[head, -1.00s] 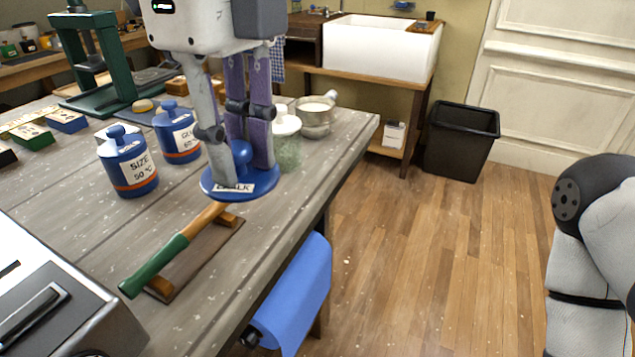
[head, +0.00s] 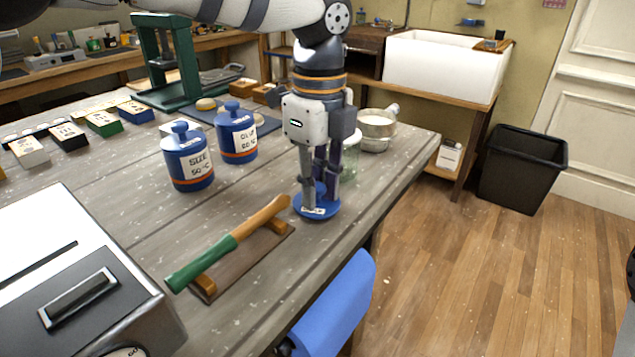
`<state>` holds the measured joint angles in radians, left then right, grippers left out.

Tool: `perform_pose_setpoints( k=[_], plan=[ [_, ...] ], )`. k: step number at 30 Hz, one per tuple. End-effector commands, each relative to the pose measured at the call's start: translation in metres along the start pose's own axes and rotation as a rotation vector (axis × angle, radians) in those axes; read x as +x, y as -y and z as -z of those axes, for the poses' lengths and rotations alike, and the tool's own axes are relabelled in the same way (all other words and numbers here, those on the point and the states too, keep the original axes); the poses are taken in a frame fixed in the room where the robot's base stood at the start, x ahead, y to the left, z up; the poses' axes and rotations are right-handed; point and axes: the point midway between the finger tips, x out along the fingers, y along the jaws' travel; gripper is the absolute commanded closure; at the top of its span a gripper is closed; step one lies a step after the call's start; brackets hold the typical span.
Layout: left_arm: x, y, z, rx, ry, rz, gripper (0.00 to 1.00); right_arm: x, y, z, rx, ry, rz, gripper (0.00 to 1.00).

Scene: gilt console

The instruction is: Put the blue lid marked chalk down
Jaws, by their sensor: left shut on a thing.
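The blue lid marked chalk (head: 318,210) is a round disc with a white label, level, at the bench's right side. My left gripper (head: 321,192) points down from above and is shut on the lid's knob, which the fingers partly hide. The lid is at or very close to the bench top (head: 255,185); I cannot tell whether it touches. My right gripper is not in view.
Blue jars marked size (head: 188,165) and glue (head: 237,138) stand left of the lid. A green-and-orange handled tool (head: 225,248) lies in front. A glass jar (head: 350,160) and a metal pot (head: 376,130) stand behind. The bench edge is close on the right.

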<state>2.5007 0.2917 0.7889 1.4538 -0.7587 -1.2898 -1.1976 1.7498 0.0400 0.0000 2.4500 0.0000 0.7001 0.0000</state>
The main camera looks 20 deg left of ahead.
Motion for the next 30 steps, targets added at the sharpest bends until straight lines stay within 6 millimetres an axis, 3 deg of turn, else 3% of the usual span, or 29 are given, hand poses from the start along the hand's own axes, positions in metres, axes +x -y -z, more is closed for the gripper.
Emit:
perform_pose_setpoints(
  k=[8, 9, 11, 12, 21, 23, 30],
  plan=[
    [0.001, 0.000, 0.000, 0.000, 0.001, 0.004, 1.00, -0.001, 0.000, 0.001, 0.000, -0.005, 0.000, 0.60],
    [0.001, 0.000, 0.000, 0.000, 0.001, 0.004, 0.75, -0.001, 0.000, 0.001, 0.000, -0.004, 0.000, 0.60],
    [0.001, 0.000, 0.000, 0.000, 0.001, 0.004, 0.61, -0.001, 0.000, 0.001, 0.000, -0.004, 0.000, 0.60],
    [0.001, 0.000, 0.000, 0.000, 0.001, 0.003, 0.59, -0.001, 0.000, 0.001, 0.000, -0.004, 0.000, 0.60],
    [-0.001, 0.000, 0.000, -0.001, 0.000, 0.002, 0.59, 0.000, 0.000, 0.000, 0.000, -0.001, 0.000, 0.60],
    [-0.010, 0.001, 0.000, -0.002, 0.002, 0.005, 0.59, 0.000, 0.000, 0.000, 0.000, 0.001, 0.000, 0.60],
    [-0.074, 0.002, 0.000, -0.003, 0.002, 0.005, 0.59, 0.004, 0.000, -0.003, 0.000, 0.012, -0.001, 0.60]
  ],
)
